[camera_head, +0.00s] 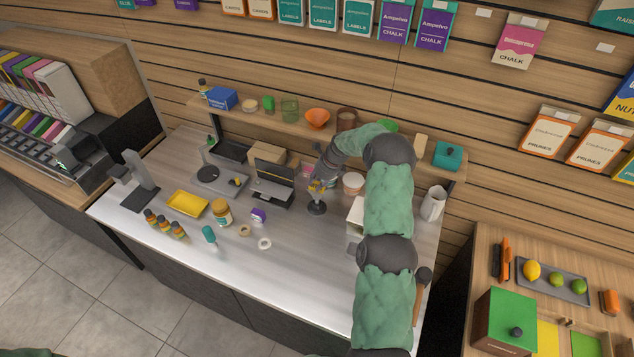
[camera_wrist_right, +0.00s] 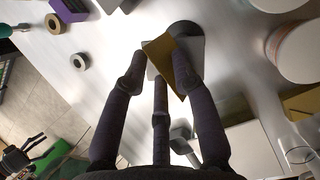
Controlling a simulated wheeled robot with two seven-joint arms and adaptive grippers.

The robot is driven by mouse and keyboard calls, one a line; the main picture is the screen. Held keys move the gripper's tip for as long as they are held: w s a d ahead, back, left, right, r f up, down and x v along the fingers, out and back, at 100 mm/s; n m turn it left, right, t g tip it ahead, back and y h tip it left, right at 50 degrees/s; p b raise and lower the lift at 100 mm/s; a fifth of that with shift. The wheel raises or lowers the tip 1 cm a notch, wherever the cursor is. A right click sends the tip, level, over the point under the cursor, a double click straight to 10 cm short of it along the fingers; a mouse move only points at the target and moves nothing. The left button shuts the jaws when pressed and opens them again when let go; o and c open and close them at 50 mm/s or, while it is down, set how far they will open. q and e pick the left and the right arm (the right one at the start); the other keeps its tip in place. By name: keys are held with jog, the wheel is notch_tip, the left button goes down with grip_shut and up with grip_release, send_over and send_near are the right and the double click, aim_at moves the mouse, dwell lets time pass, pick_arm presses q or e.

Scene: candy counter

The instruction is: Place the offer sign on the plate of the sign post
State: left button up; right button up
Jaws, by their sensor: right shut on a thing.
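The offer sign (camera_wrist_right: 161,53) is a small gold-brown plate in the right wrist view. My right gripper (camera_wrist_right: 157,75) is shut on it, with fingers on either side. In the head view my right gripper (camera_head: 317,184) is above the sign post (camera_head: 316,208), whose round dark base stands on the counter. In the wrist view the post's dark base (camera_wrist_right: 186,29) and a pale grey plate (camera_wrist_right: 197,49) show behind the sign. I cannot tell whether sign and plate touch. My left gripper (camera_wrist_right: 20,158) shows small and dark at the lower left of the wrist view.
A yellow tray (camera_head: 187,204), a jar (camera_head: 222,213) and tape rolls (camera_head: 264,243) lie further left.

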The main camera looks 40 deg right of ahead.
jog(key=o, duration=0.9)
jog(key=shift+c, duration=0.2)
jog(key=shift+r, duration=0.15)
jog(key=v, duration=1.2)
jog(key=shift+b, duration=0.4)
